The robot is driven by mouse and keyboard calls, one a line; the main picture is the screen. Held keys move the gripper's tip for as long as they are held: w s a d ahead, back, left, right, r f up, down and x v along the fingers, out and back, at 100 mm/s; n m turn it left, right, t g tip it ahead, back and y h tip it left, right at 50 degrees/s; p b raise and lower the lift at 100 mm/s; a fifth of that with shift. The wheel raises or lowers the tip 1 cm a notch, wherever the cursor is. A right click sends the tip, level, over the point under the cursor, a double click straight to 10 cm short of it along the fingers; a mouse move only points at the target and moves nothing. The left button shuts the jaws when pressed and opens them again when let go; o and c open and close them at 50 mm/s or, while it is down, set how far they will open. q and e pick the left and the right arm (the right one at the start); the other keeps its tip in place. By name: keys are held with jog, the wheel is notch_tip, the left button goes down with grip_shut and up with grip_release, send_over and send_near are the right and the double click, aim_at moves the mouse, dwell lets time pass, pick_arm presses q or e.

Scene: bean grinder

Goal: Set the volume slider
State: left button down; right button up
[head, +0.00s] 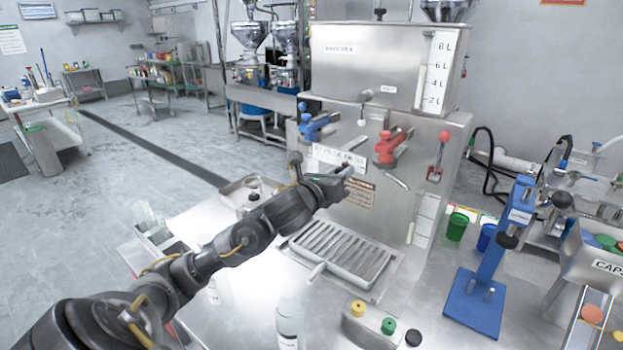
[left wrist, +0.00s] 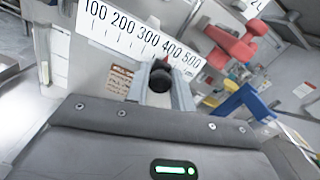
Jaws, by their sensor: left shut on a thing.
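The volume slider's white scale (head: 338,155) is on the front of the steel machine (head: 385,62), below the blue and red valves. In the left wrist view the scale (left wrist: 140,40) reads 100 to 500. My left gripper (head: 346,172) is at the machine's front, just below the scale. In the head view the gripper hides the knob. My right gripper is not in view.
A blue valve (head: 314,125) and a red valve (head: 390,148) stick out above the scale. A drip tray (head: 340,250) lies below. A white bottle (head: 289,322) stands in front. A blue press (head: 490,265) stands at the right.

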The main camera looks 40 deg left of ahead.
aim_at(360, 172)
pick_arm(q)
jog(key=d+b, duration=0.1)
jog(key=d, duration=0.2)
jog(key=shift+d+f+b, duration=0.1)
jog(key=shift+d+b, duration=0.1)
jog(key=shift+b, duration=0.2)
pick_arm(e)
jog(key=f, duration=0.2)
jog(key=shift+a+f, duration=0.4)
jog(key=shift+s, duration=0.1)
pick_arm(q)
jog(key=c, duration=1.5)
grip_release()
jog(key=shift+d, duration=0.1)
jog(key=o, duration=0.3)
jog(key=shift+w+d, duration=0.1)
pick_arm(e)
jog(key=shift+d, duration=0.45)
pick_arm(q)
jog(key=shift+a, duration=0.2)
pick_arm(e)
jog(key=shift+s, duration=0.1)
